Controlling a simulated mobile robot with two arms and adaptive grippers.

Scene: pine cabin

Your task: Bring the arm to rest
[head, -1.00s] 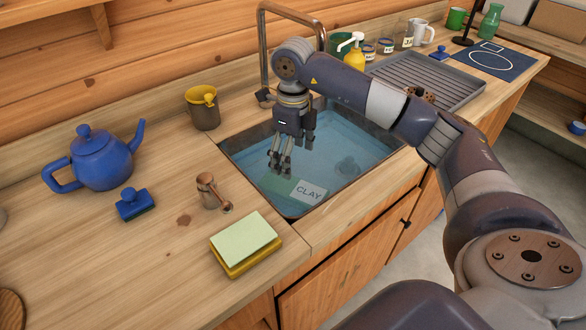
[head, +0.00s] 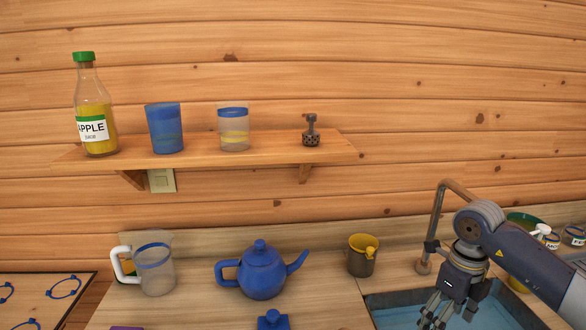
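My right arm comes in from the right side of the head view. Its gripper (head: 436,312) hangs fingers down over the left part of the water-filled sink (head: 400,296), close to the picture's bottom edge. The fingers are spread apart with nothing seen between them; their tips are near the edge of the frame. My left gripper is not in view.
A copper faucet (head: 437,215) stands just behind the gripper. A brown pot (head: 362,258), blue teapot (head: 262,272) and pitcher (head: 156,270) stand left on the counter. Above, a wall shelf (head: 270,150) holds an apple juice bottle (head: 93,115), two cups and a small strainer-like item.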

